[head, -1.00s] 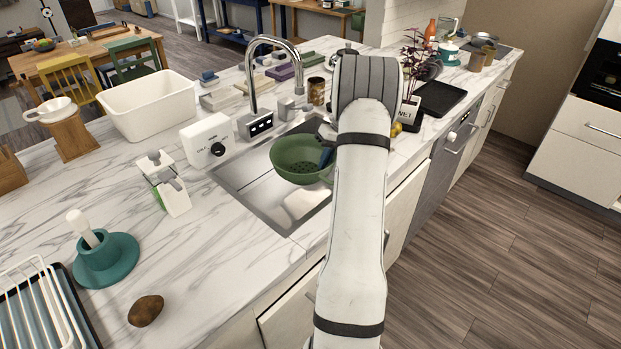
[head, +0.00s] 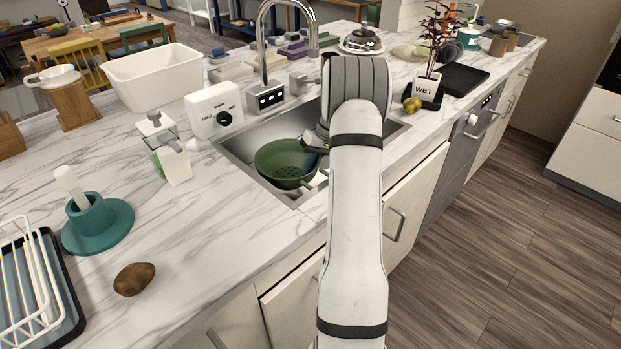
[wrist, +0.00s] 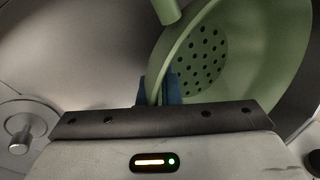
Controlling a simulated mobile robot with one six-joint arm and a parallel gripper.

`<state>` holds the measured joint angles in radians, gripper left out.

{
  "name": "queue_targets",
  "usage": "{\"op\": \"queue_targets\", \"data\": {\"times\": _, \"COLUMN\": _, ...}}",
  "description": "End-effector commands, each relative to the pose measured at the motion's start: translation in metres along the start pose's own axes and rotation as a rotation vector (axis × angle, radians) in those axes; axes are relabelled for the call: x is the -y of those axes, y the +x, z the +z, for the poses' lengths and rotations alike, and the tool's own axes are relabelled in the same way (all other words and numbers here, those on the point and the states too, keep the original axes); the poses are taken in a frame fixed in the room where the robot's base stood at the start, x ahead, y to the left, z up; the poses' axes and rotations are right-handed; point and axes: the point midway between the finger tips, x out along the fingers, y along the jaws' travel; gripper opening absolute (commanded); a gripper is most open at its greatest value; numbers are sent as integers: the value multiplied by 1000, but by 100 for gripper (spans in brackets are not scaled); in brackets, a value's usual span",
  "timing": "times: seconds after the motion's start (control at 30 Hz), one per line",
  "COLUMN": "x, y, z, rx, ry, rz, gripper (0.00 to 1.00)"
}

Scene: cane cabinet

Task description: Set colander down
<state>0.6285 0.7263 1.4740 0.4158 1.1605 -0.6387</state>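The green colander (head: 284,166), with a perforated bottom, is inside the steel sink (head: 242,160), near its front left part. My gripper (head: 312,161) is at the colander's right side, partly hidden behind my arm. In the wrist view the blue fingertips (wrist: 157,90) stand on either side of the colander's wall and are shut on its rim. The colander (wrist: 238,60) looks tilted in that view. I cannot tell whether its bottom touches the sink floor. The drain (wrist: 22,125) is apart from it, at the left of the wrist view.
The faucet (head: 264,50) rises behind the sink. A white control box (head: 214,110) and a soap dispenser (head: 168,155) stand left of it. A potted plant (head: 427,88) and a small yellow item (head: 412,104) are to the right. The counter left of the sink has free room.

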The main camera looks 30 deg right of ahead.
Motion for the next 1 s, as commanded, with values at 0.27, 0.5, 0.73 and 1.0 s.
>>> {"op": "queue_targets", "data": {"times": 0.27, "x": -11, "y": 24, "z": 0, "rx": 1, "ry": 2, "rz": -1, "gripper": 0}}
{"op": "queue_targets", "data": {"times": 0.5, "x": -18, "y": 40, "z": 0, "rx": -1, "ry": -1, "rz": 0, "gripper": 0}}
{"op": "queue_targets", "data": {"times": 0.73, "x": -19, "y": 44, "z": 0, "rx": -1, "ry": -1, "rz": 0, "gripper": 0}}
{"op": "queue_targets", "data": {"times": 1.0, "x": -19, "y": 43, "z": 0, "rx": -1, "ry": -1, "rz": 0, "gripper": 24}}
